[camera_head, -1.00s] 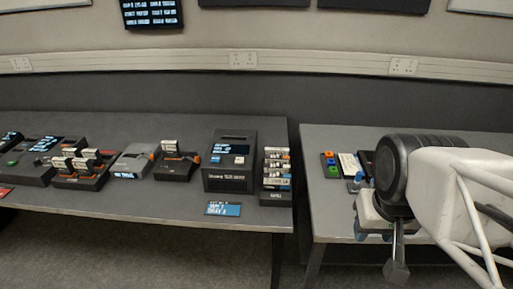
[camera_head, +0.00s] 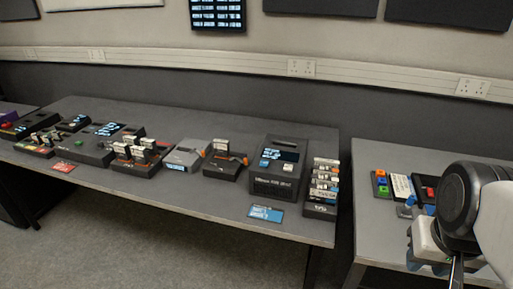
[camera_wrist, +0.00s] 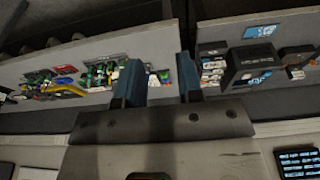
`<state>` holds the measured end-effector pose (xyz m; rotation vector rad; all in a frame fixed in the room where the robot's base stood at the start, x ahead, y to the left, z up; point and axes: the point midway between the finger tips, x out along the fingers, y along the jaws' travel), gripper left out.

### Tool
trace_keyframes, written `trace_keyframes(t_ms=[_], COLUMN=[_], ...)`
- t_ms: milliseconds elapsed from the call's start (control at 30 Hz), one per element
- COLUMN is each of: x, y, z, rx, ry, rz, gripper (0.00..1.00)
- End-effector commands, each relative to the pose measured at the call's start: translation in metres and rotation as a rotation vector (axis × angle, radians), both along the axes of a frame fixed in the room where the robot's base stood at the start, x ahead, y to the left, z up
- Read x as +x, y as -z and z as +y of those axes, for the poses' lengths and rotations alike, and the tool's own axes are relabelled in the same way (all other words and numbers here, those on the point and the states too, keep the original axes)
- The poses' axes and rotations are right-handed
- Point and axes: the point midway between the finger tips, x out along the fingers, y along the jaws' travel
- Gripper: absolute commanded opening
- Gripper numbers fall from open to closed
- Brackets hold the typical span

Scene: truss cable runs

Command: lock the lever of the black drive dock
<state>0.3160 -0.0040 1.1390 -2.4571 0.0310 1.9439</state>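The black drive dock (camera_head: 221,170) sits on the left table, between a grey dock and a large black box. A drive with a white label (camera_head: 220,145) stands upright in it. Its orange lever (camera_head: 241,159) shows at the dock's right side; I cannot tell its exact position.
The grey dock (camera_head: 184,155) with an orange lever is left of the black one. The large black box (camera_head: 279,180), a drive rack (camera_head: 321,200) and a blue card (camera_head: 266,213) are to the right. A gap separates the right table (camera_head: 372,225).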

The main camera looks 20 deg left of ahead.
Motion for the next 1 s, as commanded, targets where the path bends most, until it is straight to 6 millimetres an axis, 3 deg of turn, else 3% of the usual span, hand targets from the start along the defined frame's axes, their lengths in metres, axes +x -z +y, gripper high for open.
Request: trace_keyframes(t_ms=[33, 200, 467, 1000], x=[0.000, 0.005, 0.028, 0.114], y=[0.000, -0.003, -0.015, -0.050], z=[0.000, 0.001, 0.007, 0.035], rx=[0.000, 0.002, 0.011, 0.040], ry=[0.000, 0.000, 0.001, 0.005], rz=[0.000, 0.004, 0.023, 0.093], gripper=[0.26, 0.00, 0.00, 0.00])
